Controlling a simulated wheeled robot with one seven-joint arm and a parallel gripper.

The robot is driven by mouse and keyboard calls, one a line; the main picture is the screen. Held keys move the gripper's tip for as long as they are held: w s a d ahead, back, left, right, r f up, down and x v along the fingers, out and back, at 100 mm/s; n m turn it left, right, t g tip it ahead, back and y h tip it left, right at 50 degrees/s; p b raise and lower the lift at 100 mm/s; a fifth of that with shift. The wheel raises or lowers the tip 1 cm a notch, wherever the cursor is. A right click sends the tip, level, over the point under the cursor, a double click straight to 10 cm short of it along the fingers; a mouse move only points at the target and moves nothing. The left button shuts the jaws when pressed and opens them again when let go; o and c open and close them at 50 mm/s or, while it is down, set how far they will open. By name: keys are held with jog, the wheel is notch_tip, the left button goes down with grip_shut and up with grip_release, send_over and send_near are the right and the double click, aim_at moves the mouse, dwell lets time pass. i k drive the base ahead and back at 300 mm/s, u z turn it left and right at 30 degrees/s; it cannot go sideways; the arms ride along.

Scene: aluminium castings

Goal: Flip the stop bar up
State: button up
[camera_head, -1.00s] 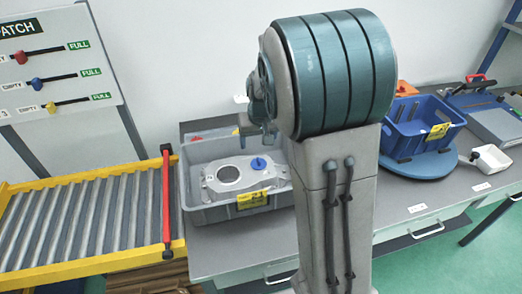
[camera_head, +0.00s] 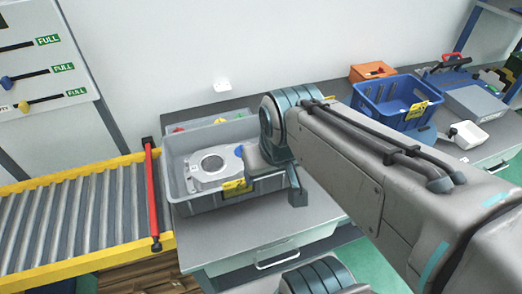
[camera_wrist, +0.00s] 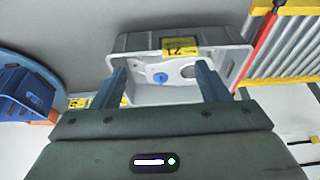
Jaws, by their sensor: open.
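The red stop bar (camera_head: 152,195) lies across the right end of the roller conveyor (camera_head: 80,222), spanning between its yellow side rails, with black ends. In the wrist view the stop bar (camera_wrist: 262,45) shows at the upper right, beside the rollers (camera_wrist: 290,45). My gripper (camera_wrist: 165,85) is open, its two blue-grey fingers apart with nothing held between them. In the head view it is partly hidden by my arm, near the right side of the grey crate. It is right of the stop bar and apart from it.
The grey crate (camera_head: 203,207) stands on the bench just right of the stop bar and holds a metal casting (camera_head: 212,168). A blue crate (camera_head: 388,113) and an orange box (camera_head: 372,72) stand farther right. A board with sliders (camera_head: 45,60) stands behind the conveyor.

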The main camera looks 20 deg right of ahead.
aim_at(158, 247)
jog(key=u, duration=0.05)
jog(key=k, duration=0.5)
jog(key=u, duration=1.15)
jog(key=i, duration=0.6)
jog(key=z, duration=0.35)
jog(key=k, duration=0.85)
jog(key=z, duration=0.7)
